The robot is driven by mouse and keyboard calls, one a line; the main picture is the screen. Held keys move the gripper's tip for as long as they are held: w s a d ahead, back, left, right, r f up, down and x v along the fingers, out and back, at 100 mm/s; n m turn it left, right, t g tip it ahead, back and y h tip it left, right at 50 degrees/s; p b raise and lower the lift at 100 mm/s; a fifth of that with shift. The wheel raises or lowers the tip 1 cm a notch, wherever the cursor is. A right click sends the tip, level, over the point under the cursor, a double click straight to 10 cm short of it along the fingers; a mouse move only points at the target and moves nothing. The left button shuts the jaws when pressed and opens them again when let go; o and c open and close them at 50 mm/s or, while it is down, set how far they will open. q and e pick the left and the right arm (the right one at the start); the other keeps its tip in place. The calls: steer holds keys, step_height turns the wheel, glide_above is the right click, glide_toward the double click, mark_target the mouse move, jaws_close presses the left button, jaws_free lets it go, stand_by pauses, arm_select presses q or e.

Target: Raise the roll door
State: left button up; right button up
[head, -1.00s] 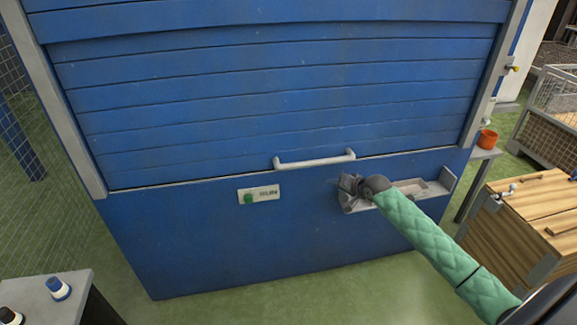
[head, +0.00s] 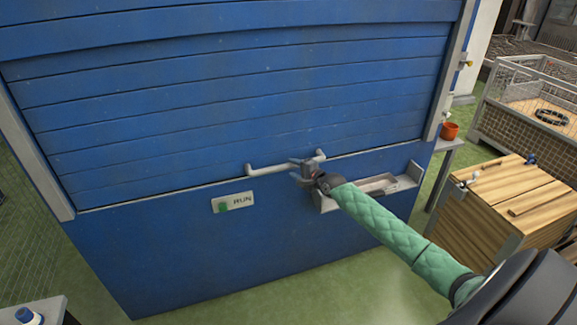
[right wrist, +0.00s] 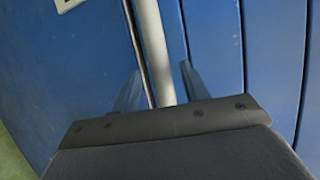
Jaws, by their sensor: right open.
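The blue slatted roll door (head: 230,110) is down, its lower edge meeting the blue lower panel (head: 180,265). A pale bar handle (head: 265,170) sits at its bottom slat. My right gripper (head: 300,170) is open at the right part of the handle. In the right wrist view the handle bar (right wrist: 150,40) runs between the two spread fingers (right wrist: 160,82), one on each side; I cannot tell whether they touch it. My left gripper is not in view.
A grey tray (head: 405,182) juts out below my right gripper. An orange pot (head: 449,131) stands on a side table. A wooden crate (head: 500,205) and a mesh cage (head: 530,110) are at right.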

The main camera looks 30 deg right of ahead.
mark_target(291, 167)
steer(key=shift+x, duration=1.55)
steer(key=shift+w+f, duration=0.1)
steer(key=shift+w, duration=0.1)
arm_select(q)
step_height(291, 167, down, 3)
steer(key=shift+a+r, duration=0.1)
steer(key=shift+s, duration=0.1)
arm_select(e)
jaws_close()
steer(key=shift+a, duration=0.1)
